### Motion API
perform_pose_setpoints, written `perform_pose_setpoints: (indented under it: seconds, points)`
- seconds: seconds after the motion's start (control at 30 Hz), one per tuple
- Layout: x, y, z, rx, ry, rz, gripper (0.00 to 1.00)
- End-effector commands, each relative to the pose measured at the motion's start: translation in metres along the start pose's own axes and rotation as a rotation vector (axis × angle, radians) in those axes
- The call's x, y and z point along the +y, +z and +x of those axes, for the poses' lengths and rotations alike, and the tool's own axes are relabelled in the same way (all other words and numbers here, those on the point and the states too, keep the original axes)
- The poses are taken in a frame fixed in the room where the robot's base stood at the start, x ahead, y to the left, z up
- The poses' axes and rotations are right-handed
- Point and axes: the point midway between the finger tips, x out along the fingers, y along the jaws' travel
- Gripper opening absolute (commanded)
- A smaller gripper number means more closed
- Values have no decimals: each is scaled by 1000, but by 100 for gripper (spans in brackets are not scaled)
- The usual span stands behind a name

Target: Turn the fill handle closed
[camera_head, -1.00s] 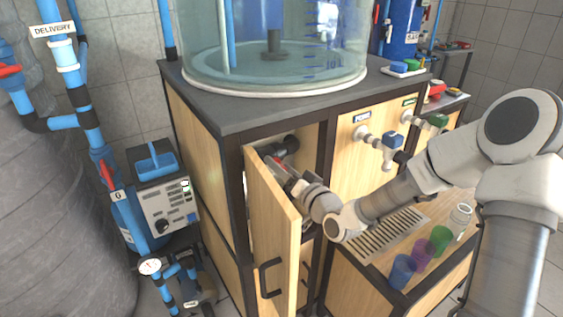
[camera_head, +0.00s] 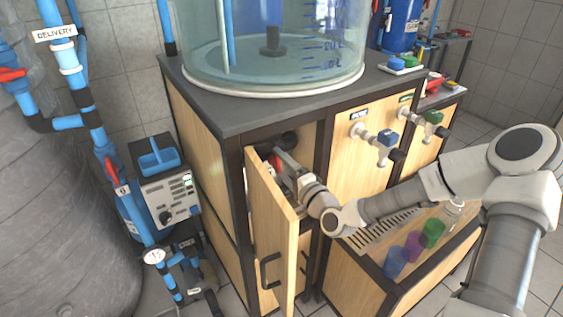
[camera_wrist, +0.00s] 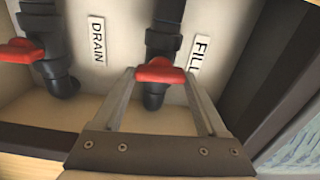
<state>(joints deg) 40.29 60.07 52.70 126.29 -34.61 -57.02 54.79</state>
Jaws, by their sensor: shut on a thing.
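The fill handle is a red lever (camera_wrist: 160,71) on a black vertical pipe beside the FILL label (camera_wrist: 198,54), in the wrist view. It lies crosswise to the pipe. My gripper (camera_wrist: 161,76) has its two fingers at either end of this red handle, shut on it. In the head view my gripper (camera_head: 285,163) reaches into the open cabinet behind the wooden door (camera_head: 268,220). A little red shows at its tip there; the rest of the valve is hidden.
A second red handle (camera_wrist: 20,50) sits on the pipe by the DRAIN label (camera_wrist: 97,41), left of my gripper. The open door stands close to my wrist. Plastic cups (camera_head: 413,246) stand on the lower shelf below my arm.

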Motion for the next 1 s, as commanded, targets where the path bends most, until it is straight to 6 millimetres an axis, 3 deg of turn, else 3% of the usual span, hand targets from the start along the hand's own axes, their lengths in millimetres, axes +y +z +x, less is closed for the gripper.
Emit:
perform_pose_setpoints:
  seconds: [0.73, 0.77, 0.87, 1.0]
  points:
    - [1, 0, 0, 0, 1, 85, 19]
    - [1, 0, 0, 0, 1, 85, 80]
    - [1, 0, 0, 0, 1, 84, 98]
    - [1, 0, 0, 0, 1, 82, 100]
